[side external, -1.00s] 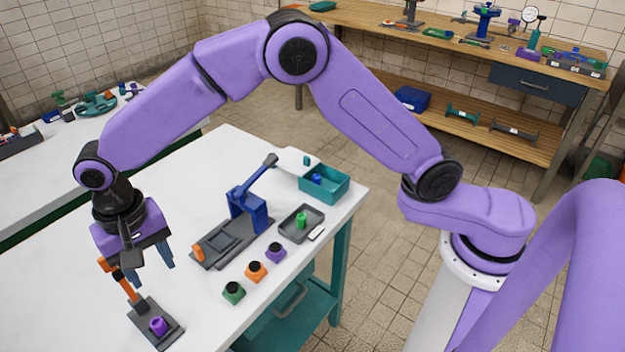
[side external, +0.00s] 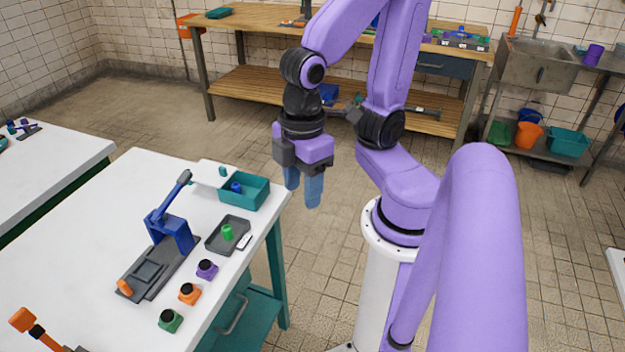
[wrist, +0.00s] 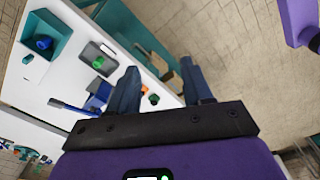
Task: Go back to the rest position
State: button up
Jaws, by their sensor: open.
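My gripper (side external: 304,188) is open and empty, with its blue fingers pointing down. In the side view it hangs over the floor just right of the white table (side external: 100,230), apart from everything. My arm is folded in near its base. In the wrist view my gripper (wrist: 163,85) shows its two fingers spread apart with nothing between them, and the table edge and floor lie below.
On the table stand a blue lever press (side external: 172,228), a teal bin (side external: 245,193) with a blue piece, a grey tray (side external: 215,245) with a green piece (side external: 227,232), and purple, orange and green button boxes (side external: 189,293). An orange-handled tool (side external: 24,320) is at lower left. Open floor surrounds my base.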

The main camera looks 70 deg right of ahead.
jog(key=shift+s+d+f+n, duration=0.2)
jog(key=shift+s+d+n, duration=0.2)
jog(key=shift+s+d, duration=0.45)
